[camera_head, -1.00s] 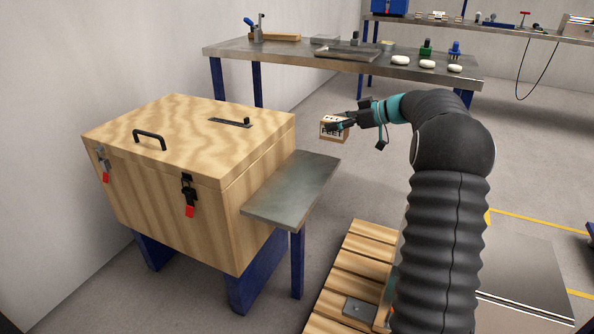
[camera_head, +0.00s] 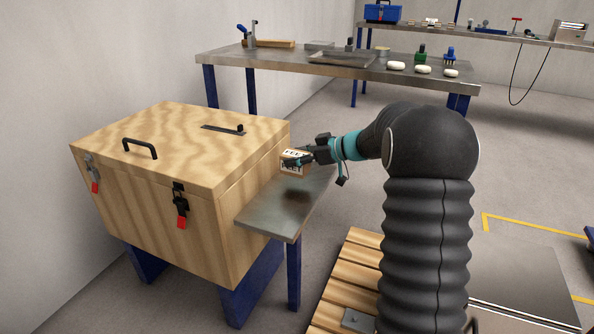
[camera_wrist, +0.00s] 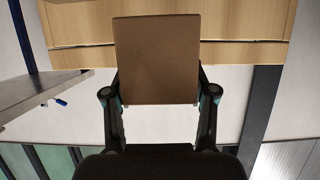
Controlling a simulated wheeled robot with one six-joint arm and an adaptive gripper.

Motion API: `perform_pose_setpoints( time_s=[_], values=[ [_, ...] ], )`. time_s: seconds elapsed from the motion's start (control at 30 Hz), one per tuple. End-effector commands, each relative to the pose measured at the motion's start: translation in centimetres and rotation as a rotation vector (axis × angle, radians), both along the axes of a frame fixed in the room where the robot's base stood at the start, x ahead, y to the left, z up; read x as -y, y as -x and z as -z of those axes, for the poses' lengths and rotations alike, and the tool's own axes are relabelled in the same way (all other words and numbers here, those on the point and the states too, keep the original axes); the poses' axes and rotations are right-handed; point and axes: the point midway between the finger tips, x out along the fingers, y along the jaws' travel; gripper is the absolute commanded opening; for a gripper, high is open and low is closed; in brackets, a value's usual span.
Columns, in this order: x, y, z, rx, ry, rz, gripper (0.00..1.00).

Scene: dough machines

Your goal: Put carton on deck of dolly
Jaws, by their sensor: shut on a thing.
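The carton (camera_head: 292,170) is a small brown box with a printed label. My gripper (camera_head: 300,159) is shut on it and holds it above the metal side shelf (camera_head: 268,215), close to the right side of the wooden chest. In the wrist view the carton's plain brown face (camera_wrist: 157,58) shows upright between the two fingers of my gripper (camera_wrist: 158,95). A slatted wooden platform (camera_head: 345,285) with a small metal plate is at the bottom, partly hidden by my arm; I cannot tell whether it is the dolly's deck.
The wooden chest (camera_head: 150,200), lid shut, stands left on blue legs. A metal workbench (camera_head: 290,60) with tools and white lumps is behind, and another bench (camera_head: 500,35) is farther back. A flat grey panel (camera_head: 515,280) lies at right. Open floor lies between.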

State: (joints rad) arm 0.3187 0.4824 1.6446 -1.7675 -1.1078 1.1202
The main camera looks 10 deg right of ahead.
Motion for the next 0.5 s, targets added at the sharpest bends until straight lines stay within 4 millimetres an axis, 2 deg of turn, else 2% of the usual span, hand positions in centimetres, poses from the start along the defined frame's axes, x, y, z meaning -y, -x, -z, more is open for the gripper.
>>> perform_pose_setpoints(
  time_s=[0.3, 0.5],
  values=[
    [-0.1, 0.0, 3.6, -0.002, -0.001, 0.000, 0.14],
    [-0.1, 0.0, 3.9, 0.000, 0.000, -0.001, 0.14]
  ],
)
